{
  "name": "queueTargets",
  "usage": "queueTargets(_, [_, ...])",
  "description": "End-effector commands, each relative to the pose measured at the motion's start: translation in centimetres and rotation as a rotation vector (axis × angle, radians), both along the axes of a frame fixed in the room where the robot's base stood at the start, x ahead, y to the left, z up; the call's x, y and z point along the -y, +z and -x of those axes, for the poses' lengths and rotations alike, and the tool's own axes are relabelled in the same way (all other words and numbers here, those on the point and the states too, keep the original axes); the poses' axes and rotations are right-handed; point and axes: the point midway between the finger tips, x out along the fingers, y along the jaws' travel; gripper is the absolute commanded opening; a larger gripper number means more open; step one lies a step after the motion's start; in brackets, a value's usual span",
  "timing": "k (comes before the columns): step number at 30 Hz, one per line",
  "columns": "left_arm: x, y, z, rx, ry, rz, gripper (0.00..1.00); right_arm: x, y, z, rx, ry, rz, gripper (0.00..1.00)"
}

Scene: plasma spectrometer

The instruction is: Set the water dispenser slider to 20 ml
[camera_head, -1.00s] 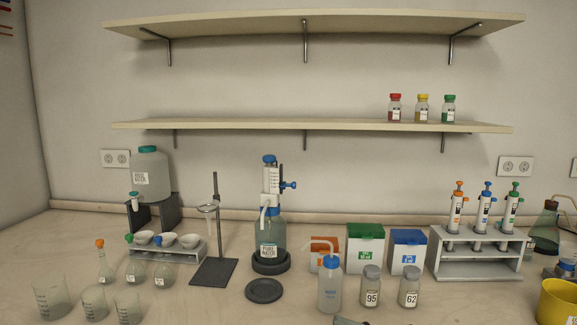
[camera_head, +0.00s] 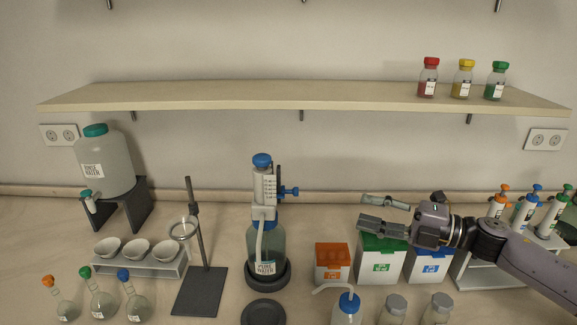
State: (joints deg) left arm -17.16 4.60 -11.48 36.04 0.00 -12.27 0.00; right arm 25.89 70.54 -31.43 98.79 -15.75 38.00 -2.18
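The water dispenser (camera_head: 265,240) stands upright near the middle of the bench, a bottle labelled PURE WATER in a dark round base. Its white pump body with scale marks (camera_head: 264,187) has a blue top cap and a blue slider knob (camera_head: 288,191) sticking out to the right. The scale is too small to read. My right gripper (camera_head: 362,212) comes in from the right, its fingers spread and pointing left toward the dispenser. It is empty and apart from the knob, to its right and a little lower in the picture. My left gripper is not in view.
Orange (camera_head: 333,262), green (camera_head: 382,258) and blue-lidded boxes stand below my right gripper. A pipette rack (camera_head: 487,272) is behind my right arm. A ring stand (camera_head: 203,285) is left of the dispenser. A wash bottle (camera_head: 346,308) stands in front. A shelf (camera_head: 300,97) runs above.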

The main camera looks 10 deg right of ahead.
Motion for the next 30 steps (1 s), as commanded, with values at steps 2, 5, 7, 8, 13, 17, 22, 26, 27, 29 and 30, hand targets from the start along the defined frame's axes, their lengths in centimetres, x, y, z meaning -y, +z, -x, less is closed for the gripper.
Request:
queueTargets(2, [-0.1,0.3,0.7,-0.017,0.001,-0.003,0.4,0.1,0.4,-0.2,0.001,-0.005,0.007,0.38])
queueTargets(5, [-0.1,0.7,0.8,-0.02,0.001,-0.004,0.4,-0.4,0.6,-0.6,0.003,-0.007,0.006,0.38])
queueTargets(7, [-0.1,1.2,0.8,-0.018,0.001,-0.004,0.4,-1.2,0.6,-1.1,0.003,-0.005,0.004,0.38])
queueTargets(8, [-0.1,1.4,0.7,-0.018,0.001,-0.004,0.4,-1.6,0.8,-1.4,0.005,-0.005,0.003,0.38])
queueTargets(13, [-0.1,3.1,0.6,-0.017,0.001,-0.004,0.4,-4.6,0.9,-3.4,0.004,-0.004,0.003,0.38])
queueTargets(17, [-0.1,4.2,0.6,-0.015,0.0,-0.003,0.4,-7.0,0.8,-5.0,0.004,-0.003,0.004,0.38])
queueTargets(22, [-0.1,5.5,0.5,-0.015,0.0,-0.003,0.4,-10.1,0.7,-7.0,0.003,-0.003,0.004,0.38])
queueTargets(26, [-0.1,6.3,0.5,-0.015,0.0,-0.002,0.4,-12.0,0.6,-8.3,0.003,-0.004,0.006,0.38])
queueTargets(27, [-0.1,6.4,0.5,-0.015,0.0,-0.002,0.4,-12.5,0.5,-8.7,0.002,-0.005,0.005,0.38])
queueTargets(29, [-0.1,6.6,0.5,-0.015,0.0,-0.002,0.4,-13.1,0.5,-9.1,0.003,-0.005,0.006,0.38])
queueTargets(30, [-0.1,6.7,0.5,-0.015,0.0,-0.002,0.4,-13.4,0.4,-9.3,0.003,-0.005,0.006,0.38])
